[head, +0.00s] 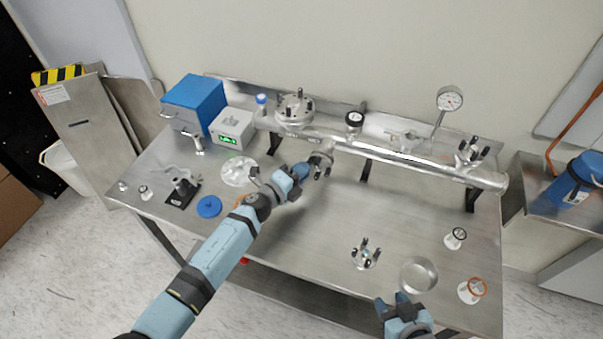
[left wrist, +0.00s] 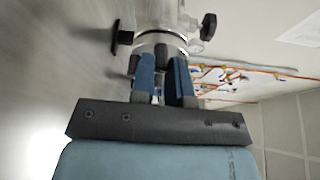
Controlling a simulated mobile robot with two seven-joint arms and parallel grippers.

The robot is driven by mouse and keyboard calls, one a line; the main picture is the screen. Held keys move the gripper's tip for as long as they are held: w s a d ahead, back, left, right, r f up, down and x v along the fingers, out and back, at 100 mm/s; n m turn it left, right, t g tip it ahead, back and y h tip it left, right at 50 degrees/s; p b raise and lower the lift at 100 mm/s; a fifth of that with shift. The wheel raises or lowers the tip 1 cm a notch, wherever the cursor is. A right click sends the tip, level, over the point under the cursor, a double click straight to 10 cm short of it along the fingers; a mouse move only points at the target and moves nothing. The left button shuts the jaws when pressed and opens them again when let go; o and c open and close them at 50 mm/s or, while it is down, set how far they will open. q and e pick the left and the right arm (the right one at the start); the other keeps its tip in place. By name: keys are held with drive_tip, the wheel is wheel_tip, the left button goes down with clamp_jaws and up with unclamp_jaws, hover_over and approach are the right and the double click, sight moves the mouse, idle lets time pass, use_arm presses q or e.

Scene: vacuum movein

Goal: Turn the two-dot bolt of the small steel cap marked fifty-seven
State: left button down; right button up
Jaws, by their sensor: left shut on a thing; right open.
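A long steel pipe (head: 400,160) with several ports runs across the back of the table. A small steel cap with dark-tipped bolts (head: 321,160) sits on its front port; I cannot read any number or dots. My left gripper (head: 307,168) is at this cap, shut on one of its bolts. In the left wrist view the blue fingers (left wrist: 163,68) straddle the bolt in front of the round steel fitting (left wrist: 160,40); the bolt itself is mostly hidden. My right gripper (head: 401,301) is open and empty at the table's front edge.
Other bolted caps sit at the pipe's left (head: 295,108) and right end (head: 471,151). A loose clamp-like part (head: 365,255), a steel dish (head: 419,274) and an orange ring (head: 477,288) lie at front right. A blue disc (head: 209,206) lies left. The table's middle is clear.

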idle(0.3)
use_arm(q)
drive_tip(key=c, duration=1.1)
unclamp_jaws()
drive_tip(key=v, duration=1.4)
drive_tip(key=shift+b, duration=0.3)
drive_tip(key=shift+d, duration=0.1)
